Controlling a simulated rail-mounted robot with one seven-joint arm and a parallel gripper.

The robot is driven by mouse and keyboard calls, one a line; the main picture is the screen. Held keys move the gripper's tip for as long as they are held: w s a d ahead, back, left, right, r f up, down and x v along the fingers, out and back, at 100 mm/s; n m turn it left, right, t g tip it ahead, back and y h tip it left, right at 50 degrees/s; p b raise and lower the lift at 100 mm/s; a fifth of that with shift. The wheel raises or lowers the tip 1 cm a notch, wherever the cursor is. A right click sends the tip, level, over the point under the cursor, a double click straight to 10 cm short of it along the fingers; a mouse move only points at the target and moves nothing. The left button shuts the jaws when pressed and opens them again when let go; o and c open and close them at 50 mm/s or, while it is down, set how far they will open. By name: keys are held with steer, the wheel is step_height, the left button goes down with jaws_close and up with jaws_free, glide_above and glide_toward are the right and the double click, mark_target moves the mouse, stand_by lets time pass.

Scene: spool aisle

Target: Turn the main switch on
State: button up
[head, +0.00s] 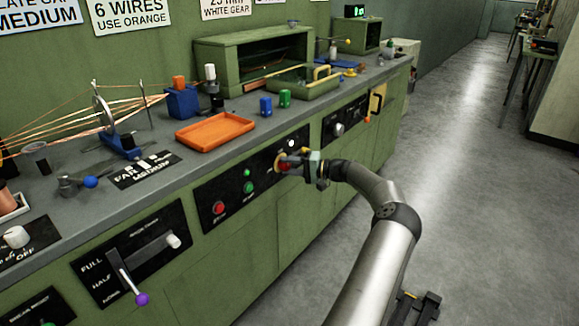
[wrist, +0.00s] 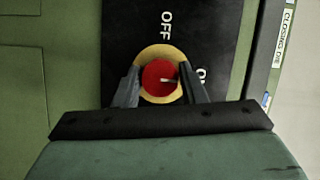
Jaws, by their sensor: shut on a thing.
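The main switch (wrist: 160,80) is a round red knob with a pale mark on it, set in a yellow ring on a black plate (wrist: 178,30). In the wrist view the plate reads OFF, and a second label is partly covered by the right finger. The pale mark points right, toward that covered label. My gripper (wrist: 161,88) has a finger on each side of the red knob and is shut on it. In the head view my gripper (head: 288,163) is at the right end of the black panel on the bench front and hides most of the knob.
Left on the same panel are a red button (head: 218,208) and a green button (head: 249,187). A lever with a purple knob (head: 142,299) sticks out at the lower left. An orange tray (head: 214,131) is on the bench above. The aisle floor (head: 470,170) to the right is clear.

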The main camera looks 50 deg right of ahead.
steer(key=o, duration=1)
steer(key=shift+s, duration=0.1)
steer(key=p+v, duration=0.1)
steer(key=v, duration=1.6)
steer(key=shift+s+d, duration=0.1)
steer(key=shift+s, duration=0.05)
